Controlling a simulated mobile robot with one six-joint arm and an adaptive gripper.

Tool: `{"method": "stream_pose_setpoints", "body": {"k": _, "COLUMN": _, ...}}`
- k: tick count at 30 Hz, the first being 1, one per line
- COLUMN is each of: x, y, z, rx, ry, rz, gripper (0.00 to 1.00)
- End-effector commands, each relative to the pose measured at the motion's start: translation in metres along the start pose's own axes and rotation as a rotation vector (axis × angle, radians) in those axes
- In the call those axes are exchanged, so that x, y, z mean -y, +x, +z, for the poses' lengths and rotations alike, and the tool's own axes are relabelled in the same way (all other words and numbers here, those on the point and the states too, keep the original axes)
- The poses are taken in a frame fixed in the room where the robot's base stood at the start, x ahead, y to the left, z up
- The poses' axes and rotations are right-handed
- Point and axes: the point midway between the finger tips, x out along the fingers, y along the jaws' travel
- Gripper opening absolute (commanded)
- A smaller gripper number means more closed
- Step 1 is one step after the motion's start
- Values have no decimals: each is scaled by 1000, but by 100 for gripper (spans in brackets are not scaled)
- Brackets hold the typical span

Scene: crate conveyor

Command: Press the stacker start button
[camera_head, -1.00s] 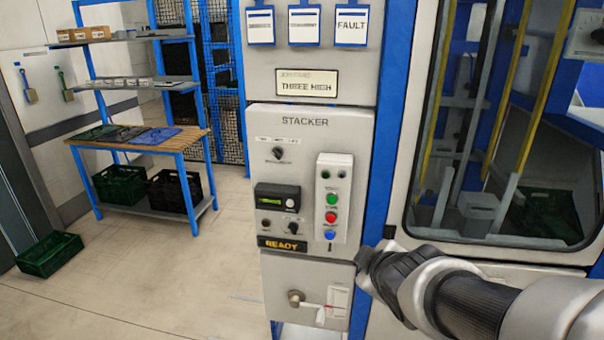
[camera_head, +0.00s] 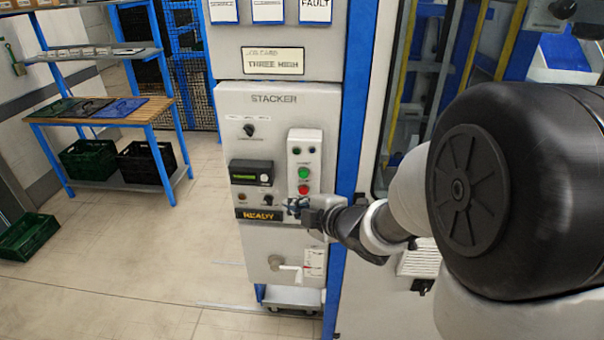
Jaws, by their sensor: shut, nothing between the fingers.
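The stacker panel (camera_head: 270,105) is a light grey cabinet front marked STACKER. Its button box (camera_head: 307,143) carries a green button (camera_head: 304,173) and a red button (camera_head: 303,189), both uncovered. The small labels beside them are too blurred to read. My gripper (camera_head: 297,207) is shut and empty, in front of the lower end of the button box, just below the red button. It covers the place of the blue button. I cannot tell whether the fingertips touch the box.
A lit READY sign (camera_head: 259,214) and a small display (camera_head: 251,173) sit left of the gripper. A handle (camera_head: 285,265) juts out below. A card reads THREE HIGH (camera_head: 272,61). A blue shelf rack (camera_head: 160,100) stands at left. The floor between is clear.

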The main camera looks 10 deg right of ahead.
Motion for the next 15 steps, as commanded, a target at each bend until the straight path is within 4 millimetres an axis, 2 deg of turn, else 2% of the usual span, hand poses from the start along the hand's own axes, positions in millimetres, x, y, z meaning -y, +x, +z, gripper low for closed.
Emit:
{"method": "stream_pose_setpoints", "body": {"k": 5, "x": -9, "y": 10, "z": 8, "rx": 1, "ry": 2, "rz": -1, "gripper": 0}}
{"method": "stream_pose_setpoints", "body": {"k": 15, "x": -34, "y": 43, "z": 32, "rx": 1, "ry": 2, "rz": 0, "gripper": 0}}
